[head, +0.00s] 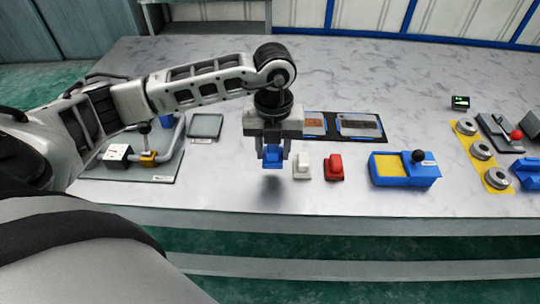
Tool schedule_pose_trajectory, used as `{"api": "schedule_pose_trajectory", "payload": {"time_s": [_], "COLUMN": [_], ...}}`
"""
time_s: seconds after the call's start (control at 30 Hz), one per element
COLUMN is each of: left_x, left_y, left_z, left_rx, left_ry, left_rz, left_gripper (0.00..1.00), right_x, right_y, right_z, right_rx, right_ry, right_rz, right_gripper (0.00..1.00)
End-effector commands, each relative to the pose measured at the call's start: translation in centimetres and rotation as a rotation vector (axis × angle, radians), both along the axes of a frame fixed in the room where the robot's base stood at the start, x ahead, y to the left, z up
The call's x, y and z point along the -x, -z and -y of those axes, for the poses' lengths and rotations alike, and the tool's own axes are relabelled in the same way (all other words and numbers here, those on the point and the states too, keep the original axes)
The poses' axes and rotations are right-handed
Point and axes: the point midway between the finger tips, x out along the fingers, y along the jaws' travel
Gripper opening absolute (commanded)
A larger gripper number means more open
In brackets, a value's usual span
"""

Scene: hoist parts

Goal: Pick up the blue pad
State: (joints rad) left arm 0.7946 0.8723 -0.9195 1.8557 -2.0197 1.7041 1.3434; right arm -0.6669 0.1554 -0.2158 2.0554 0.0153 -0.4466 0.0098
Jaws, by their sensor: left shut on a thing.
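The blue pad (273,157) is a small blue block held between the fingers of my left gripper (273,153). The gripper points straight down and is shut on the pad. The pad hangs above the table (230,190), with a dark shadow below it near the front edge. The gripper's fingers hide part of the pad. My right gripper is not in view.
Close to the right of the held pad stand a white block (302,166) and a red block (334,168). Further right are a blue and yellow box (390,170) and metal discs on a yellow plate (481,150). A pipe fixture (165,160) stands left.

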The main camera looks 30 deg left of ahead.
Motion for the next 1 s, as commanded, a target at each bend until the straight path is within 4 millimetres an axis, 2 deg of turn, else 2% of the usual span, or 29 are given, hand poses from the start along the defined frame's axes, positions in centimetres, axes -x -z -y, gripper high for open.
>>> {"api": "schedule_pose_trajectory", "payload": {"time_s": [0.1, 0.2, 0.4, 0.5, 0.7, 1.0], "left_x": [0.9, 1.8, 3.8, 4.5, 5.2, 5.3], "left_y": [-2.9, -5.0, -7.0, -7.7, -8.4, -8.5], "left_z": [2.3, 4.3, 8.6, 10.0, 11.5, 11.6], "left_rx": [0.003, 0.004, 0.003, 0.0, 0.001, -0.001], "left_ry": [0.009, 0.011, 0.008, 0.006, 0.003, 0.0], "left_rz": [0.009, 0.007, 0.005, 0.004, 0.002, 0.001], "left_gripper": [0.17, 0.17, 0.17, 0.17, 0.17, 0.17], "right_x": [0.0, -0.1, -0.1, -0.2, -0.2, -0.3], "right_y": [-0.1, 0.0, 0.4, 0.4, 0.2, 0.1], "right_z": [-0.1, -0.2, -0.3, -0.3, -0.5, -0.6], "right_rx": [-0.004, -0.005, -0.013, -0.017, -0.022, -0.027], "right_ry": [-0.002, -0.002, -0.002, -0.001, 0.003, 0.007], "right_rz": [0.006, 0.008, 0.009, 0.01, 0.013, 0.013], "right_gripper": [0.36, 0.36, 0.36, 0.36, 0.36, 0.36]}}
